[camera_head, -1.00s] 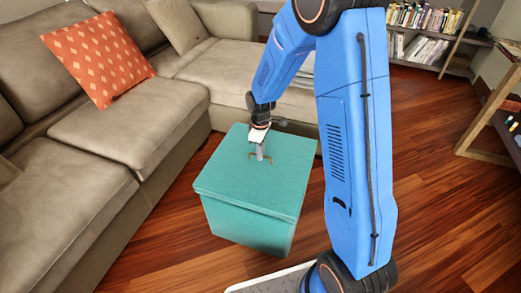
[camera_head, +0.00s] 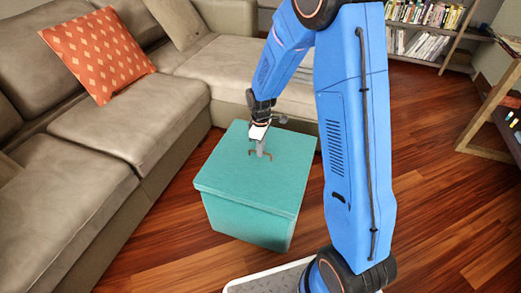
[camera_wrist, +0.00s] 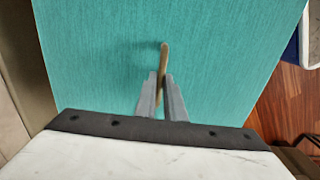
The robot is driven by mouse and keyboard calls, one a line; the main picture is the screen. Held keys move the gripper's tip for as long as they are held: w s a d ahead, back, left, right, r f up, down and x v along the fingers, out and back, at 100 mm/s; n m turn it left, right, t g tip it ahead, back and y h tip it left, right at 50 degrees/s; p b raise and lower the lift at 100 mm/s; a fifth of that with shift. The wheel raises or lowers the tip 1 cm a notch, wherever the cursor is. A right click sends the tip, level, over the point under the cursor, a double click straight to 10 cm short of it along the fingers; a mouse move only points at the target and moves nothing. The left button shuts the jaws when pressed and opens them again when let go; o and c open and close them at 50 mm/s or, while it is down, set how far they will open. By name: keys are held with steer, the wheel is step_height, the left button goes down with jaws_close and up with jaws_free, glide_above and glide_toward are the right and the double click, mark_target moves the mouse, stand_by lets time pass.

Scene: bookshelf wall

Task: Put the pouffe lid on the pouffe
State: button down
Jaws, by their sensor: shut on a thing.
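The teal pouffe lid (camera_head: 240,185) lies on top of the teal pouffe (camera_head: 245,222), between the sofa and my arm. It looks flush with the pouffe at the front edge and corners, with no clear gap showing. A small tan handle (camera_wrist: 164,62) stands at the lid's middle. My gripper (camera_head: 261,153) points down over the lid and is shut on this handle. In the wrist view, my gripper's two grey fingers (camera_wrist: 162,92) are on either side of the handle, and the lid fills most of the picture. The pouffe's inside is hidden.
A beige sofa (camera_head: 120,140) with an orange cushion (camera_head: 98,52) runs along the left and back, close to the pouffe. Bookshelves (camera_head: 430,30) stand at the back right. The wooden floor (camera_head: 440,190) is clear on the right.

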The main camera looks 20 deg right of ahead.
steer(key=shift+f, duration=0.9)
stand_by(0.6)
steer(key=c, duration=1.8)
jaws_free()
steer(key=shift+o, duration=0.2)
steer(key=shift+r, duration=0.1)
step_height(320, 180, up, 17)
steer(key=shift+r, duration=0.15)
